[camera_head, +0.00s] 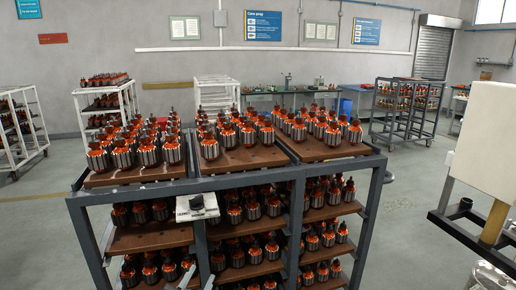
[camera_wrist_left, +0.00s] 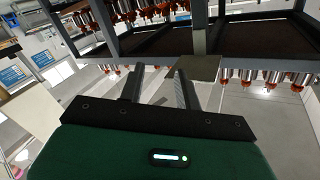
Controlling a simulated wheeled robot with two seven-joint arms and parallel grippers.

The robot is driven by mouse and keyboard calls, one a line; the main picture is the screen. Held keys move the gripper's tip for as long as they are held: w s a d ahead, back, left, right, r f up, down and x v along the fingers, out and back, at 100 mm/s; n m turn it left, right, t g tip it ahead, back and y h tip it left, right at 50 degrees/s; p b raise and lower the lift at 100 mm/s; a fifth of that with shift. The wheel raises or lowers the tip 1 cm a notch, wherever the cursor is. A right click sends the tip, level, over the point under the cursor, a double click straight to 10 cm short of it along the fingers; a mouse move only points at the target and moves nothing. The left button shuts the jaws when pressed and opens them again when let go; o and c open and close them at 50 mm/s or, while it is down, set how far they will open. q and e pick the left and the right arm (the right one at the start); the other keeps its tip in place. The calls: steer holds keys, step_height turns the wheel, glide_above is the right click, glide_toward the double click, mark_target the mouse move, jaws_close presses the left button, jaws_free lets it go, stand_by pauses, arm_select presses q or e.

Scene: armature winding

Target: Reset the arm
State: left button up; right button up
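My left gripper (camera_wrist_left: 159,69) shows in the left wrist view. Its two dark fingers stand well apart with nothing between them, so it is open and empty. Beyond the fingertips is a dark metal rack with armatures, seen upside down. A small grey plate (camera_wrist_left: 205,68) on the rack appears just right of the right fingertip; I cannot tell the gap to it. In the head view the rack (camera_head: 240,183) stands ahead, its top trays full of armatures (camera_head: 210,146) with orange windings.
The rack's lower shelves hold more armatures (camera_head: 252,210). A cream panel (camera_head: 484,140) on a dark frame stands at right. White racks (camera_head: 110,100) and a grey cart (camera_head: 407,110) stand behind. Floor at right (camera_head: 410,220) is clear.

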arm_select(q)
steer(key=s+a+f+n+g+y, duration=0.1)
steer(key=s+a+f+n+g, duration=0.15)
steer(key=s+f, duration=0.35)
steer(key=s+a+f+n+g+y, duration=0.1)
steer(key=s+a+f+g+y, duration=0.2)
steer(key=f, duration=0.4)
steer(key=s+a+f+g, duration=0.1)
steer(key=s+f+g, duration=0.2)
steer(key=s, duration=0.3)
steer(key=s+a+f+n+g, duration=0.1)
steer(key=s+a+f+g, duration=0.15)
steer(key=s, duration=0.35)
steer(key=s+a+f+g, duration=0.1)
steer(key=s+f+g, duration=0.25)
steer(key=s, duration=0.25)
step_height(320, 180, down, 31)
steer(key=s+a+f+g, duration=0.2)
steer(key=s+a+f, duration=0.1)
steer(key=s+f, duration=1.6)
steer(key=shift+s+f+h+p, duration=0.2)
steer(key=shift+s+h+p, duration=0.15)
steer(key=shift+s, duration=0.2)
